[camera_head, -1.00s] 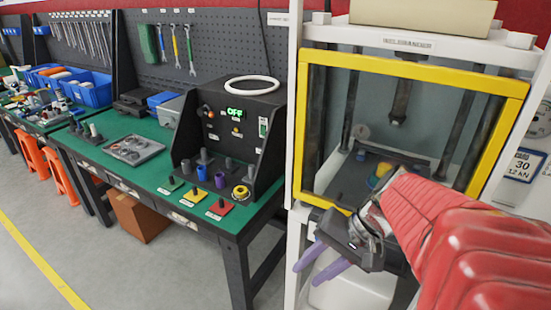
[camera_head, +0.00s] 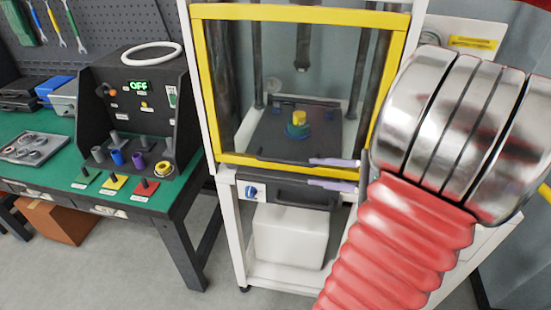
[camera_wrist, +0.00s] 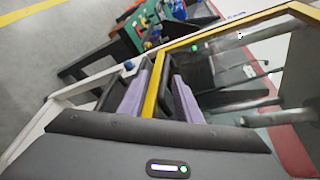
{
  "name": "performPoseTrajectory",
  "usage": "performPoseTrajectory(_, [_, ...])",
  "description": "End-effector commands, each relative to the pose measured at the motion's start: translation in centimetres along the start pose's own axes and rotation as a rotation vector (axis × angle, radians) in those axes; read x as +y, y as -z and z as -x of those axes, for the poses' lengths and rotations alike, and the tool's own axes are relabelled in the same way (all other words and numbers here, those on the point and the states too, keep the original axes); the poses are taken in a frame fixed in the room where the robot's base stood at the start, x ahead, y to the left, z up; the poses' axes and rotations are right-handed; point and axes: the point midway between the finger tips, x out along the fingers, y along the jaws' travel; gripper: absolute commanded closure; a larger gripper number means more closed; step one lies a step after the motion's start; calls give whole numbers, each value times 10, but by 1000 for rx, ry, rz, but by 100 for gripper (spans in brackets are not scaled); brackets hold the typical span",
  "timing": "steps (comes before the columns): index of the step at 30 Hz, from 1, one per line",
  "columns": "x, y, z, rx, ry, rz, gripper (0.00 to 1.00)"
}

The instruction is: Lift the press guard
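The press guard (camera_head: 300,12) is a clear panel in a yellow frame. It is down across the front of the press. Its yellow frame also shows in the wrist view (camera_wrist: 230,27). My gripper (camera_head: 312,173) has purple fingers and is at the right part of the guard's bottom bar, one finger above it and one below. In the wrist view my gripper (camera_wrist: 161,80) is open, with the yellow bar between its fingers. I cannot tell whether either finger touches the bar. Behind the panel a stacked yellow, blue and green piece (camera_head: 297,125) sits on the dark press bed.
The green-topped bench (camera_head: 45,170) stands left of the press, with a dark control box (camera_head: 140,110) whose display reads OFF. A blue knob (camera_head: 251,191) is on the press front below the guard. A white box (camera_head: 288,236) stands underneath. Floor is clear in front.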

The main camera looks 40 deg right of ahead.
Motion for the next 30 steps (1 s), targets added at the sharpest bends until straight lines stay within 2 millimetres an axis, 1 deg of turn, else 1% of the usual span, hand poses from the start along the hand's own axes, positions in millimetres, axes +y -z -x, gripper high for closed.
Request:
performPoseTrajectory(1, [-2,6,8,11,30,-11,69])
performPoseTrajectory(5, [-5,13,16,25,68,-21,69])
performPoseTrajectory(17, [-6,13,14,24,69,-21,69])
performPoseTrajectory(23, [-6,12,1,21,67,-20,69])
performPoseTrajectory(30, [-8,13,-27,20,66,-20,69])
